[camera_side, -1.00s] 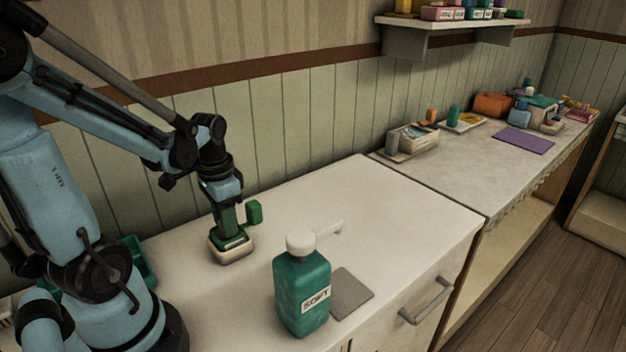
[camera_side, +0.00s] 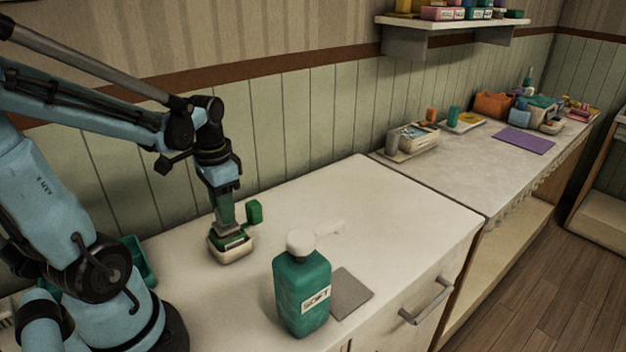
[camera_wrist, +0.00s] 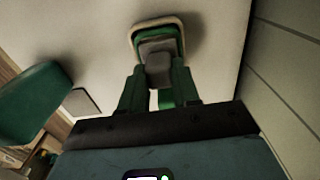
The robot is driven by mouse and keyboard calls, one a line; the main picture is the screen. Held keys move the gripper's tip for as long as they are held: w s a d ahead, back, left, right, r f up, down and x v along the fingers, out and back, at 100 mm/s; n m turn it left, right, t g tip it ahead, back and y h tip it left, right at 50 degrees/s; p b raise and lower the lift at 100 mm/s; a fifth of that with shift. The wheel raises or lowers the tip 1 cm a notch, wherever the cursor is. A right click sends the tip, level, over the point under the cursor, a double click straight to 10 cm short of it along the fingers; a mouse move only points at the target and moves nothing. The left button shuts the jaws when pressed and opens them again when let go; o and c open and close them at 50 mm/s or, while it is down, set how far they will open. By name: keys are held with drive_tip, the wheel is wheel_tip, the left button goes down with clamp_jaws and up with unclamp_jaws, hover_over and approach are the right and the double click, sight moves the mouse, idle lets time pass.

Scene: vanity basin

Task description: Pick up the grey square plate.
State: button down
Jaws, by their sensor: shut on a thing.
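The grey square plate (camera_side: 351,293) lies flat on the white counter, just right of a green bottle (camera_side: 302,292) with a white cap. In the wrist view the plate (camera_wrist: 80,103) is at the left, partly behind the bottle (camera_wrist: 32,98). My gripper (camera_side: 229,236) is away from the plate, farther left and back, at a small cream-rimmed dish (camera_side: 233,254). In the wrist view its green fingers (camera_wrist: 158,82) are shut on a grey block (camera_wrist: 158,66) at the dish (camera_wrist: 136,33). The lower part of the block is hidden.
A green block (camera_side: 254,211) stands behind the dish near the wall. A pale, flat-lying item (camera_side: 330,228) is behind the bottle. A drawer handle (camera_side: 426,300) juts from the counter front. The counter's back right is clear. A second counter with a purple mat (camera_side: 523,140) lies beyond.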

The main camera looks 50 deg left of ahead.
drive_tip(key=d+r, duration=0.7)
drive_tip(key=d, duration=0.4)
drive_tip(key=shift+d+r, duration=0.35)
drive_tip(key=shift+r, duration=0.05)
drive_tip(key=shift+s, duration=0.1)
drive_tip(key=c, duration=1.4)
unclamp_jaws()
clamp_jaws()
drive_tip(key=shift+r, duration=0.55)
wheel_tip(320, 180, up, 6)
